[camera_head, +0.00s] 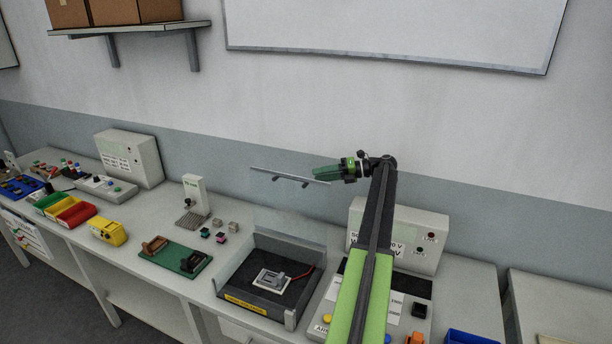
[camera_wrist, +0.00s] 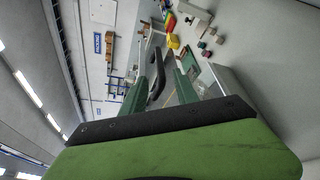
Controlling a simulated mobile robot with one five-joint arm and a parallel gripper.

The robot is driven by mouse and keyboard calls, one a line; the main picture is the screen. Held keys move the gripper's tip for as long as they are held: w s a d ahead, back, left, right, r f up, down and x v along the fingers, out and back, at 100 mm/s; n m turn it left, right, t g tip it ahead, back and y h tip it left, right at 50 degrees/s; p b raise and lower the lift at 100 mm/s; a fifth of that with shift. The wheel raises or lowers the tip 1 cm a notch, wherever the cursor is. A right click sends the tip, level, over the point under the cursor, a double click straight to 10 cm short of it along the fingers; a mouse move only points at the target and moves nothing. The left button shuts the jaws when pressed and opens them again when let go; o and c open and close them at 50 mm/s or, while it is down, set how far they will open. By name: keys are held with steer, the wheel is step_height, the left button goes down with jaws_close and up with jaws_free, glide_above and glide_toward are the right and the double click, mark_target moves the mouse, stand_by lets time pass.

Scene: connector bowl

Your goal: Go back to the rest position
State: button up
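My gripper (camera_head: 318,172) is raised above the bench at the end of my green and black arm, pointing left in the head view. In the wrist view its two green fingers (camera_wrist: 166,84) stand apart with a gap between them, so it is open. A dark curved bar (camera_wrist: 157,82) shows between the fingers in that view. It looks like a handle on the raised clear lid (camera_head: 290,177), and I see no finger closed on it. The lid stands upright over the dark test box (camera_head: 262,318), close to my fingertips.
A light grey connector block (camera_head: 270,279) with a red lead lies in the box. A green board (camera_head: 172,257), a yellow device (camera_head: 108,232) and coloured bins (camera_head: 75,212) stand left. A grey console (camera_head: 420,240) stands behind my arm.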

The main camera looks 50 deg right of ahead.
steer(key=shift+v, duration=1)
